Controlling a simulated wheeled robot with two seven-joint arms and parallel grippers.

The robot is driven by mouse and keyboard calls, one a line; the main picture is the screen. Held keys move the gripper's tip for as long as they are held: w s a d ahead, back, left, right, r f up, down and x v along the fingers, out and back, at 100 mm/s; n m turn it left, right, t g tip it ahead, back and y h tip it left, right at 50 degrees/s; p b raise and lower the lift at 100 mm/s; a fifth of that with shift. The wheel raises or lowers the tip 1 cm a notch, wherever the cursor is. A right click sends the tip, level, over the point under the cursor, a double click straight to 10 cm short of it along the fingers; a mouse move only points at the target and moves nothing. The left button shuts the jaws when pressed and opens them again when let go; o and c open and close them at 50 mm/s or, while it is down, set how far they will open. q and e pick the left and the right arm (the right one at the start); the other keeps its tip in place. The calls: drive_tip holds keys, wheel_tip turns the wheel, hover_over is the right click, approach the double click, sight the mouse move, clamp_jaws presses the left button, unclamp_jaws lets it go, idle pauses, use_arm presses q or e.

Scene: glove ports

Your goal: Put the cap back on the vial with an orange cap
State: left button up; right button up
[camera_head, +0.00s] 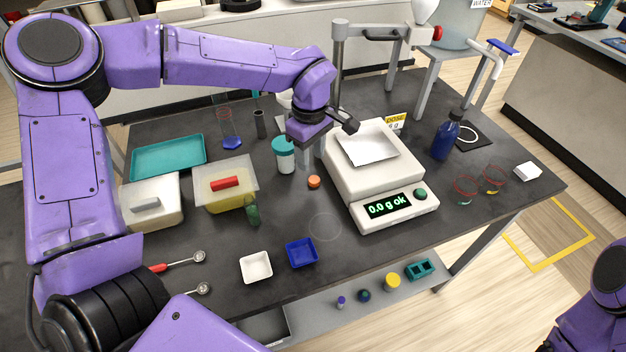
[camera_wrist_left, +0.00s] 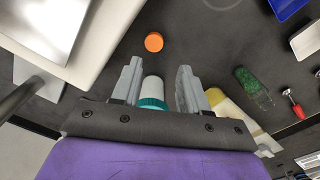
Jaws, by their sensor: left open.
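A small orange cap (camera_head: 314,182) lies alone on the dark table, left of the scale. It also shows in the wrist view (camera_wrist_left: 154,42), beyond my fingertips. My left gripper (camera_head: 308,152) is open above the table, behind the cap; its fingers also show in the wrist view (camera_wrist_left: 157,72). A white bottle with a teal lid (camera_head: 283,157) stands beside the gripper; in the wrist view the bottle (camera_wrist_left: 152,90) shows between the fingers. A green vial-like piece (camera_head: 252,211) is in front of the yellow tub; I cannot tell whether its top is open. My right gripper is out of view.
A white scale (camera_head: 360,185) reading 0.0 g stands right of the cap. A yellow tub (camera_head: 226,201), white dish (camera_head: 256,267) and blue dish (camera_head: 301,252) lie left and in front. A blue bottle (camera_head: 446,137) stands at right. The table just in front of the cap is clear.

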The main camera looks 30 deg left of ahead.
sight(314, 179)
use_arm(q)
drive_tip(key=w+f, duration=0.2)
drive_tip(key=f, duration=0.1)
drive_tip(key=shift+w+d+f, duration=0.1)
drive_tip(key=shift+w, duration=0.05)
drive_tip(key=shift+s+r, duration=0.35)
drive_tip(key=shift+s, duration=0.25)
drive_tip(key=shift+s+f, duration=0.1)
drive_tip(key=shift+f, duration=0.05)
wheel_tip(314, 179, down, 4)
drive_tip(key=shift+d+f+p, duration=0.1)
drive_tip(key=shift+f+p, duration=0.05)
drive_tip(key=shift+p, duration=0.65)
drive_tip(key=shift+f, duration=0.4)
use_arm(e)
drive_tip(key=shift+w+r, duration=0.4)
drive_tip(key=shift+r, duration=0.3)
use_arm(q)
clamp_jaws()
